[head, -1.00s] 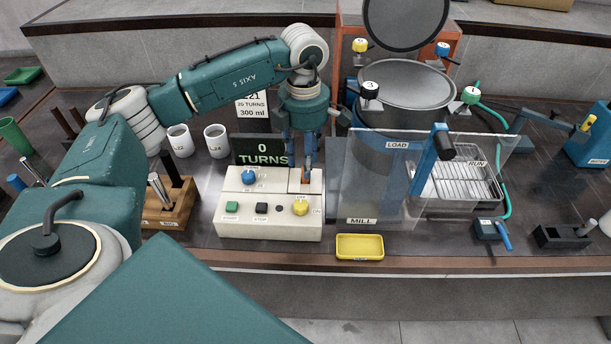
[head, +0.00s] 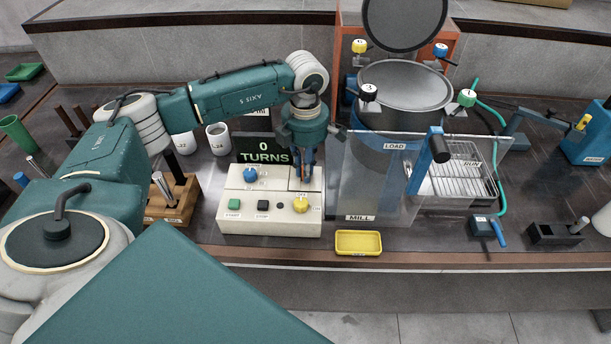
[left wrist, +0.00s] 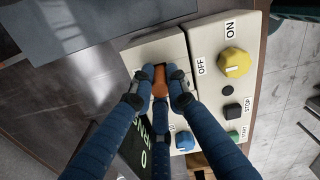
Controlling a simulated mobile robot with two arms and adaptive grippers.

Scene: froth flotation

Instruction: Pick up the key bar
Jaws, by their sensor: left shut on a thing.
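The key bar (left wrist: 160,80) is a small orange-brown piece at the slot on top of the cream control box (head: 245,208). In the left wrist view my left gripper (left wrist: 160,95) has its blue fingers closed on both sides of it. In the head view the left gripper (head: 306,165) points down at the box's back right part, and its fingers mostly hide the bar. I cannot tell whether the bar's lower end is still in the slot. My right gripper is not in view.
The box carries a yellow OFF/ON knob (head: 300,205), a blue knob (head: 250,174) and green and black buttons. A display (head: 262,150) reads 0 TURNS behind it. A clear mill guard (head: 375,180) stands close right. A yellow tray (head: 358,243) lies in front.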

